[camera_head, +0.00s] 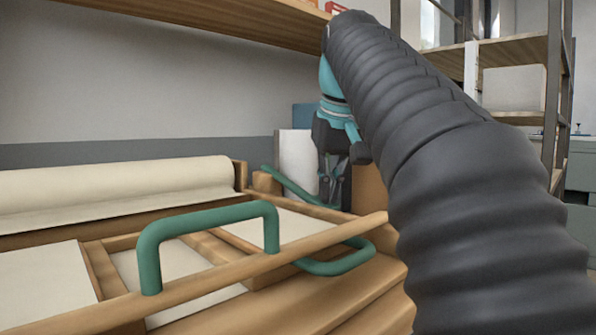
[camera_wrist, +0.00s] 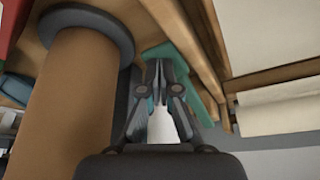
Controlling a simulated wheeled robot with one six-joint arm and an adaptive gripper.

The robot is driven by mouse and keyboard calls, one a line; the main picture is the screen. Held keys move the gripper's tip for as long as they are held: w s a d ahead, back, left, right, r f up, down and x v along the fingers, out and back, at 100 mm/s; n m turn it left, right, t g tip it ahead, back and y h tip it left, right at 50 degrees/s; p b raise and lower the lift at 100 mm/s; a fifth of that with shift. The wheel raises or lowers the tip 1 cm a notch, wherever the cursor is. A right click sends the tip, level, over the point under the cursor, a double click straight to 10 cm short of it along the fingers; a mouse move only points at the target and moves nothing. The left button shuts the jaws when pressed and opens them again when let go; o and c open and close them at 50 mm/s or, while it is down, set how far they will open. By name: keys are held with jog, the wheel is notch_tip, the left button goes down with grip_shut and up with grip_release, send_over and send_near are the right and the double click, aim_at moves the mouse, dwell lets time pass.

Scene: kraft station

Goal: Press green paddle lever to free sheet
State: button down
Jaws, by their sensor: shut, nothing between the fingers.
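My gripper (camera_head: 333,190) points down behind the wooden frame in the head view, its fingers shut and empty. In the wrist view the closed fingertips (camera_wrist: 159,65) lie in front of, or against, a green flat part (camera_wrist: 190,80); I cannot tell whether they touch. A thin green bar (camera_head: 285,183) slants down to the gripper in the head view, and its far end is hidden there. It may be the paddle lever. A green U-shaped handle (camera_head: 205,218) stands on the frame's front rail, and a green loop (camera_head: 335,264) hangs below it. Cream sheet (camera_head: 180,280) lies under the frame.
A cream paper roll (camera_head: 110,185) lies at the left. A brown roll (camera_wrist: 75,100) with a dark end disc (camera_wrist: 85,22) is close beside my gripper in the wrist view. A wooden shelf (camera_head: 215,22) overhangs above. A rack (camera_head: 515,60) stands at the right.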

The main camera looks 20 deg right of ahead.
notch_tip(320, 180, up, 11)
jog(key=p, duration=0.9)
dwell(0.8)
dwell(0.3)
